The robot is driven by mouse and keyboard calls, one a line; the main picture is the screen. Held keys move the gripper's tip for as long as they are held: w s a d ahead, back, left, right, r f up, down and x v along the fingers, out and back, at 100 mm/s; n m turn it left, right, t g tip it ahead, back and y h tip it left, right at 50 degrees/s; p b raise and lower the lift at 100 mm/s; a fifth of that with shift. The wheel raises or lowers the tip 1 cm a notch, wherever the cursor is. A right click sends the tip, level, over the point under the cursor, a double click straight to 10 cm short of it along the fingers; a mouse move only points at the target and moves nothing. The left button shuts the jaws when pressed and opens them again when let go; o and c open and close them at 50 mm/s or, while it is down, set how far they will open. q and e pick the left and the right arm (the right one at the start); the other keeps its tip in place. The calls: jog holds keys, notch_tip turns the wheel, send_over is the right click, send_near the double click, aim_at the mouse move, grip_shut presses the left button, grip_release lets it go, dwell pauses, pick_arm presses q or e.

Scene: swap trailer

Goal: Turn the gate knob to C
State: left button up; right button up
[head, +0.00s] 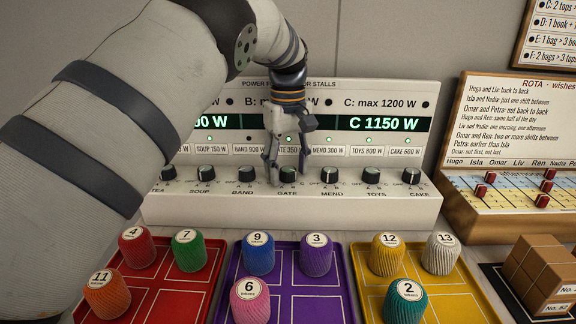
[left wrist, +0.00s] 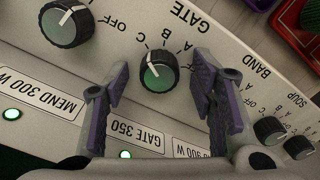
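The gate knob (head: 287,174) is a dark ribbed knob with a green cap, below the GATE 350 label on the white panel (head: 400,206). In the left wrist view the knob (left wrist: 158,76) shows its white pointer toward the B and C marks; I cannot tell exactly which. My left gripper (head: 287,163) reaches down from above in front of the panel. In the left wrist view my left gripper (left wrist: 161,82) is open, one finger on each side of the knob, with visible gaps. My right gripper is not in view.
The mend knob (head: 331,175) and band knob (head: 246,174) stand close on either side. The display (head: 385,123) reads C 1150 W. Red (head: 188,310), purple (head: 318,306) and yellow (head: 455,306) trays with numbered spools lie in front. A rota board (head: 515,120) stands right.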

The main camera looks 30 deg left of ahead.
aim_at(288, 169)
pick_arm(q)
jog(key=shift+r, duration=0.1)
notch_tip(288, 169, up, 12)
dwell(0.4)
dwell(0.3)
